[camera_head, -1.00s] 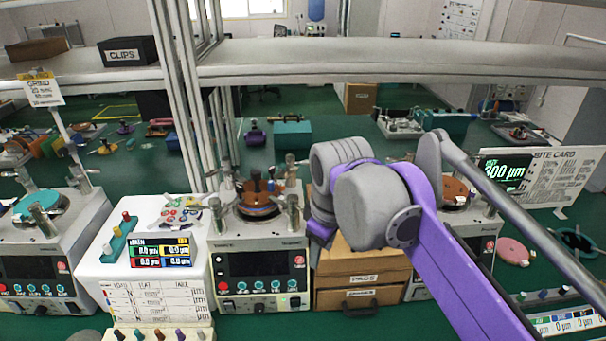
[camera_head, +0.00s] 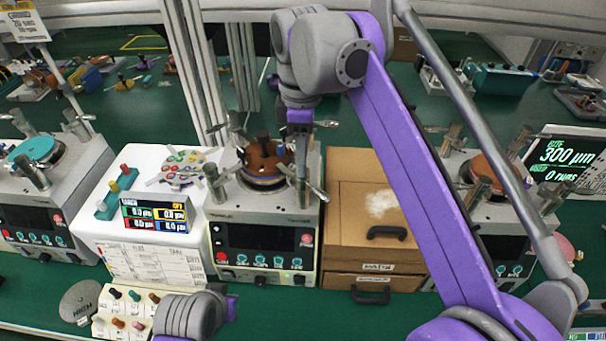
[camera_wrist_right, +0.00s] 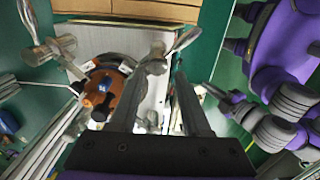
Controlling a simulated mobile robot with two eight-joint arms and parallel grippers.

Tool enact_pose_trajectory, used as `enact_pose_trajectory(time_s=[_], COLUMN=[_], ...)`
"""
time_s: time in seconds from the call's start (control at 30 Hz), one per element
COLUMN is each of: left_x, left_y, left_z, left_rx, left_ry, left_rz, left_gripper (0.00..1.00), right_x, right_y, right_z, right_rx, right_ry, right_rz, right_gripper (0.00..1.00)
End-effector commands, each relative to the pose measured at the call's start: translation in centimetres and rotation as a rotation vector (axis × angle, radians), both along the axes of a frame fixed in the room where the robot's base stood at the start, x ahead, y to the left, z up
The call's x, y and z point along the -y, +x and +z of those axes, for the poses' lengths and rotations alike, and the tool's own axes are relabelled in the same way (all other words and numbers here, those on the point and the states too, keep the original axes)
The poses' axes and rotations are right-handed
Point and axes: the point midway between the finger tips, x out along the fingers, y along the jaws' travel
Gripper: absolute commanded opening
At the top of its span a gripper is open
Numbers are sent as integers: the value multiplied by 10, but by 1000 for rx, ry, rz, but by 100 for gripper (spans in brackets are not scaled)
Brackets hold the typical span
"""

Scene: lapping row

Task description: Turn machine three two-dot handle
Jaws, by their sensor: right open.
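The middle lapping machine (camera_head: 262,238) has a round copper-brown plate (camera_head: 263,160) with metal posts and lever handles around it. My right gripper (camera_head: 302,185) points down at the right side of this plate. In the right wrist view its two fingers (camera_wrist_right: 167,75) are apart, with a silver lever handle (camera_wrist_right: 184,40) by their tips. I cannot tell whether the handle lies between them, and no grip on it shows. The brown plate (camera_wrist_right: 103,98) is left of the fingers there. Dot marks on handles are too small to make out. My left gripper's fingers are out of view.
A white readout stand (camera_head: 140,225) is left of the middle machine, and brown drawers (camera_head: 345,215) are right of it. Other lapping machines stand at the far left (camera_head: 45,205) and right (camera_head: 500,215). A shelf edge (camera_head: 110,10) and uprights are behind.

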Motion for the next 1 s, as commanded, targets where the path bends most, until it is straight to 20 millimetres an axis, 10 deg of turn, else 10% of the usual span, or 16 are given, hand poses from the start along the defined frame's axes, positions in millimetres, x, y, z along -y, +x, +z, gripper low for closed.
enact_pose_trajectory(time_s=[0.3,0.67,1.0], left_x=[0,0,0], left_y=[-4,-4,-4], left_z=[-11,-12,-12], left_rx=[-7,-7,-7], left_ry=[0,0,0], left_rz=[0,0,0], left_gripper=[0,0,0], right_x=[0,0,0], right_y=[0,0,0], right_z=[-46,-51,-51], right_rx=[0,1,1], right_ry=[0,0,0], right_rz=[-1,-2,-2], right_gripper=[48,48,0])
